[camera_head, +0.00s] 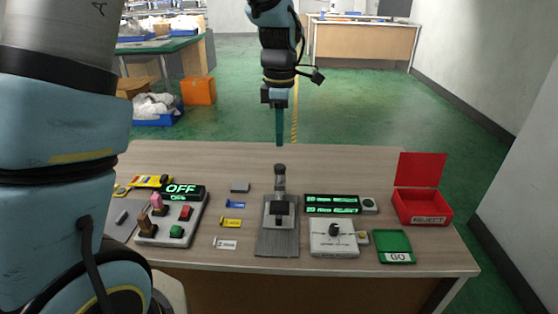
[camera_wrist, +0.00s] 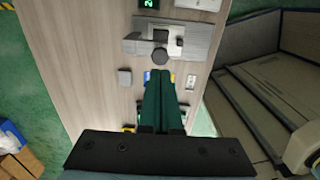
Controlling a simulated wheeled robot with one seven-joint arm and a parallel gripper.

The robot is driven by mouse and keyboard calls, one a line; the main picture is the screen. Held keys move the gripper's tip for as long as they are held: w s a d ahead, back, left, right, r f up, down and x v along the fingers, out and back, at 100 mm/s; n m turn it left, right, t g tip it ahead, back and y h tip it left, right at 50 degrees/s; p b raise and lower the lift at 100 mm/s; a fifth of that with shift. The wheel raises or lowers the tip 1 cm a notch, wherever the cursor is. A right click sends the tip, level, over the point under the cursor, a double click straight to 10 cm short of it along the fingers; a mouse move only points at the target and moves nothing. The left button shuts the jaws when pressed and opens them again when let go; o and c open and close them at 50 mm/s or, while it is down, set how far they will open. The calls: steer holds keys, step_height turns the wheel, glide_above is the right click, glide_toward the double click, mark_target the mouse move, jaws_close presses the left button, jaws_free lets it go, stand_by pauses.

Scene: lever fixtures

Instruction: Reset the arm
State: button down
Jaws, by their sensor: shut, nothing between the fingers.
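My gripper (camera_head: 280,143) points down above the back part of the table, with its green fingers together and nothing between them. It hangs above the lever fixture (camera_head: 279,240), apart from it. The fixture has a grey base and a dark lever knob (camera_head: 280,169) standing up behind a dark block. In the wrist view the closed gripper fingers (camera_wrist: 163,75) reach toward the fixture (camera_wrist: 175,40), and the round dark knob (camera_wrist: 160,57) shows just beyond the fingertips. The wrist view also shows the fixture's block.
On the table (camera_head: 200,160) stand a switch box with an OFF display (camera_head: 181,189), a dial box (camera_head: 334,237), green displays (camera_head: 332,204), an open red REJECT box (camera_head: 422,207) and a green GO tray (camera_head: 395,246). Small coloured tags (camera_head: 231,222) lie left of the fixture. The table's back strip is clear.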

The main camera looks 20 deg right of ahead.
steer(key=shift+r, duration=0.55)
steer(key=s+a+f+m, duration=0.1)
steer(key=a+m, duration=0.6)
steer(key=a, duration=0.8)
steer(key=s+a+f+m+t, duration=0.1)
steer(key=s+a+m, duration=0.2)
steer(key=a+m, duration=0.4)
steer(key=a, duration=0.8)
steer(key=shift+t, duration=0.3)
